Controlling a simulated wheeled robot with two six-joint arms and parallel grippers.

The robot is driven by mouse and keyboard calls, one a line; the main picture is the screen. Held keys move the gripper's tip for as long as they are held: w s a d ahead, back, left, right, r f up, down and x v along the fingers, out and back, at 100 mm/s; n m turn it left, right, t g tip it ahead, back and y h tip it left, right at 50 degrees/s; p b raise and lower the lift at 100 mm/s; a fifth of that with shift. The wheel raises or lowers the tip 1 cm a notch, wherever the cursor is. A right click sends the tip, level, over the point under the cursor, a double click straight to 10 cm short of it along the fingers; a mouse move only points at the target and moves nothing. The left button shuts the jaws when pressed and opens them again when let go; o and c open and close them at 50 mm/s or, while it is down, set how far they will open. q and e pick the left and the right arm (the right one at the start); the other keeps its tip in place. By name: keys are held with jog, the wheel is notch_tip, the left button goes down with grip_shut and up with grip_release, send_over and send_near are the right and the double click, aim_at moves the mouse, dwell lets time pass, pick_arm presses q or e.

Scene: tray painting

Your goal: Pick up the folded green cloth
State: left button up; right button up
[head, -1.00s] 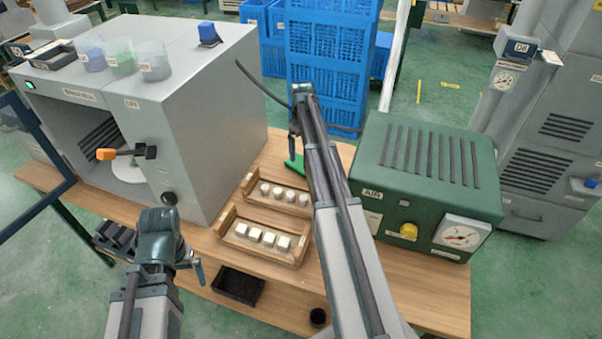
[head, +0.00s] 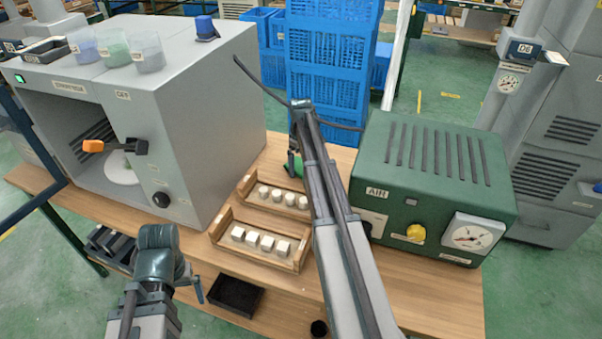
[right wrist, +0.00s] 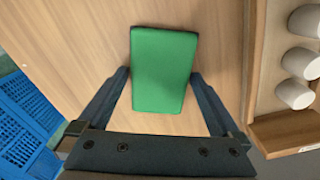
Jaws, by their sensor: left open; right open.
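The folded green cloth (right wrist: 163,68) lies flat on the wooden table, seen whole in the right wrist view. In the head view only a small part of the cloth (head: 298,166) shows beside my right arm. My right gripper (right wrist: 161,74) is open, with one finger on each side of the cloth's near part; I cannot tell whether they touch it. In the head view my right gripper (head: 293,165) is small and partly hidden by the arm. My left gripper (head: 196,285) is over the table's front left, away from the cloth, its fingers seen edge-on.
A grey spray booth (head: 215,120) is left, a green air unit (head: 430,190) right. Blue crates (head: 325,60) stand behind the table.

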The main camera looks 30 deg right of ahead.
aim_at(301, 165)
jog(key=shift+r, duration=0.1)
jog(key=c, duration=1.2)
notch_tip(301, 165, up, 10)
jog(key=p, duration=1)
jog(key=o, duration=0.9)
jog(key=c, duration=0.6)
